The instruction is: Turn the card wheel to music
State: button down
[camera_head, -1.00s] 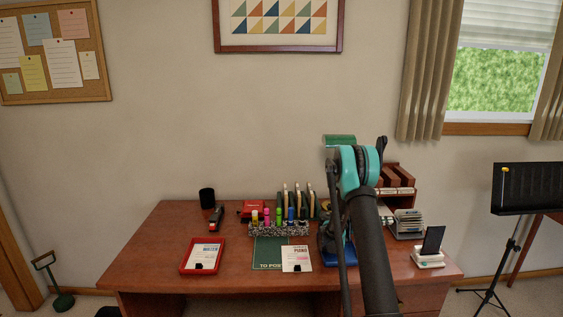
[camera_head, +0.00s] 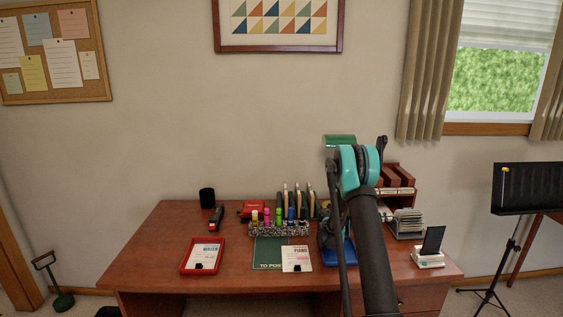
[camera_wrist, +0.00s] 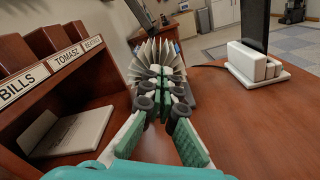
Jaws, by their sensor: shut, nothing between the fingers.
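The card wheel (camera_head: 408,222) stands at the right of the desk, beside the wooden sorter. In the wrist view its pale cards (camera_wrist: 158,58) fan out just beyond my fingertips. My gripper (camera_wrist: 163,90) is shut and empty, pointing at the wheel's near side. The fingers overlap the lower cards in the picture, and I cannot tell whether they touch. No writing on the cards is readable, so I cannot tell which section faces front.
A wooden sorter (camera_wrist: 70,68) labelled BILLS and TOMASZ stands close on the left. A white dock (camera_head: 428,258) with a dark upright panel stands on the right. Bare desk lies between dock and wheel. A red tray (camera_head: 203,256) and marker holder (camera_head: 279,229) lie further left.

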jog(key=shift+w+r, duration=0.15)
jog(key=shift+w, duration=0.45)
jog(key=shift+r, duration=0.1)
dwell(0.3)
jog(key=a, duration=0.6)
jog(key=shift+s+r, duration=0.15)
jog(key=shift+r, duration=0.2)
dwell(0.3)
